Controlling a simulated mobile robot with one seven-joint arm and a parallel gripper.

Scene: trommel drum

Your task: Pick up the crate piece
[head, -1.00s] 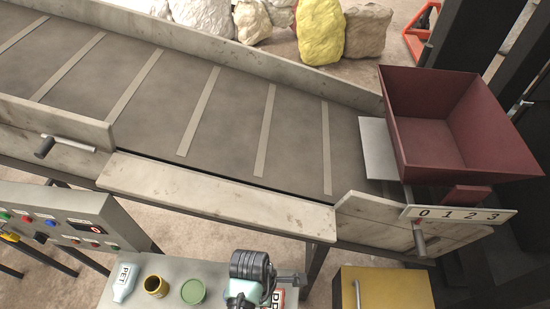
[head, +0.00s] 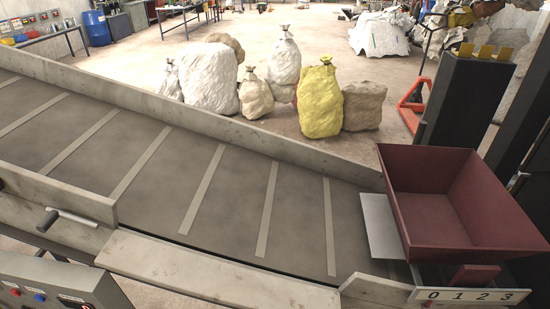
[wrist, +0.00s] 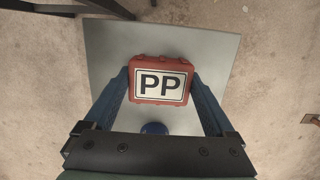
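The crate piece (wrist: 160,55) is a small red case with a white label reading "PP", in the upper middle of the wrist view. My gripper (wrist: 161,80) has one blue finger against each of its left and right sides, so it is shut on the crate piece. The piece looks raised above a pale grey tabletop (wrist: 110,38), which shows small beneath it. Neither the gripper nor the crate piece is in the head view now.
A wide conveyor belt (head: 230,190) with pale cleats crosses the head view. A dark red hopper (head: 435,210) stands at its right end, above a 0-1-2-3 scale (head: 470,295). Filled sacks (head: 320,105) stand behind. A blue rounded thing (wrist: 153,128) shows below the crate piece.

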